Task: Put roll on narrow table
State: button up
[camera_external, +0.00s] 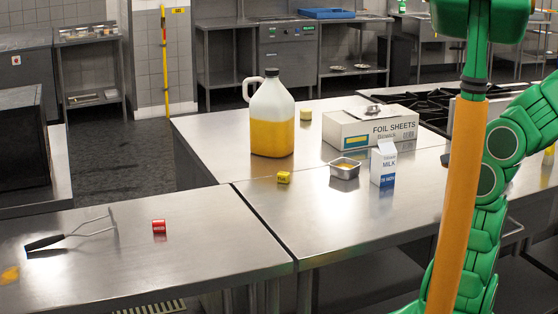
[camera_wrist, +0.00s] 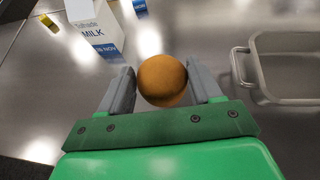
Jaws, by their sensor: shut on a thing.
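In the wrist view, a round brown roll (camera_wrist: 162,80) sits between the two grey fingers of my gripper (camera_wrist: 162,88). The fingers are shut on it, one on each side. Steel worktop shows around and below the roll. My gripper and the roll are not visible in the external view, where my green arm stands at the right. Steel tables show there: one at the front left (camera_external: 200,265) and a longer one (camera_external: 225,150) behind and to the right. I cannot tell which one is the narrow table.
A milk carton (camera_wrist: 95,28) is just beyond my left finger; it also shows in the external view (camera_external: 388,165). A grey metal pan (camera_wrist: 285,95) is to the right. A jug (camera_external: 272,130), foil box (camera_external: 365,132) and red cube (camera_external: 159,226) stand on the tables.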

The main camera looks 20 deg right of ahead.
jog(key=shift+f, duration=4.2)
jog(key=shift+f, duration=0.15)
jog(key=o, duration=1.1)
jog(key=shift+c, duration=0.2)
